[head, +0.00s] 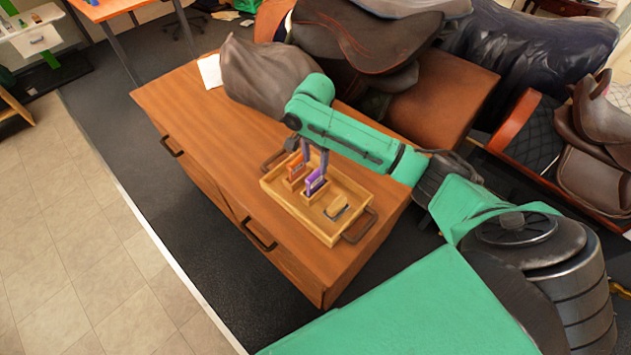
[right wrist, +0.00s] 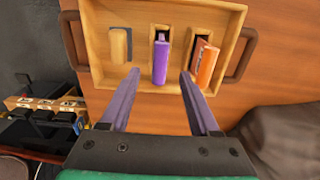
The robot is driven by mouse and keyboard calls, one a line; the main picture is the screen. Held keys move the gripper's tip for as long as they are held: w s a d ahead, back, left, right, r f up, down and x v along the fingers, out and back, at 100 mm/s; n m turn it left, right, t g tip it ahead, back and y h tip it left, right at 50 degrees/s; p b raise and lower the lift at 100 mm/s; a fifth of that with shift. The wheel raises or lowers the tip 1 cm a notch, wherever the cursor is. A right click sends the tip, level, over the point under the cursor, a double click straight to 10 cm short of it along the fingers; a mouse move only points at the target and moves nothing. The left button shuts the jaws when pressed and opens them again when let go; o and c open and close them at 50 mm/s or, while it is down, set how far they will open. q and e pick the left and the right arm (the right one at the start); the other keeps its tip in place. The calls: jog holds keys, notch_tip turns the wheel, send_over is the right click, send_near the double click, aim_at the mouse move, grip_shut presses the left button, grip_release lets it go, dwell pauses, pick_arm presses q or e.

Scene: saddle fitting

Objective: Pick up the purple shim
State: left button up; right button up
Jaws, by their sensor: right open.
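The purple shim (head: 316,182) stands upright in the middle slot of a wooden tray (head: 338,239). In the right wrist view the purple shim (right wrist: 161,58) shows between and just beyond my two fingertips. My right gripper (head: 315,158) is open and empty, its fingers pointing down close above the shim. In the right wrist view the gripper (right wrist: 159,73) has one finger on each side of the shim's line, with gaps on both sides. I cannot tell whether a finger touches it. My left gripper is out of view.
An orange shim (head: 295,167) leans in the slot on one side, close to a finger in the right wrist view (right wrist: 206,64). A tan block (head: 336,206) with a dark slot is on the other side. The tray has metal handles and sits on a wooden cabinet (head: 210,125). Saddles (head: 375,40) stand behind.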

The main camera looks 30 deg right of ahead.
aim_at(315, 173)
notch_tip(315, 173, down, 6)
jog(key=shift+d+r+p, duration=0.15)
jog(key=shift+p, duration=0.55)
jog(key=shift+c, duration=0.9)
jog(key=shift+f, duration=0.2)
grip_shut()
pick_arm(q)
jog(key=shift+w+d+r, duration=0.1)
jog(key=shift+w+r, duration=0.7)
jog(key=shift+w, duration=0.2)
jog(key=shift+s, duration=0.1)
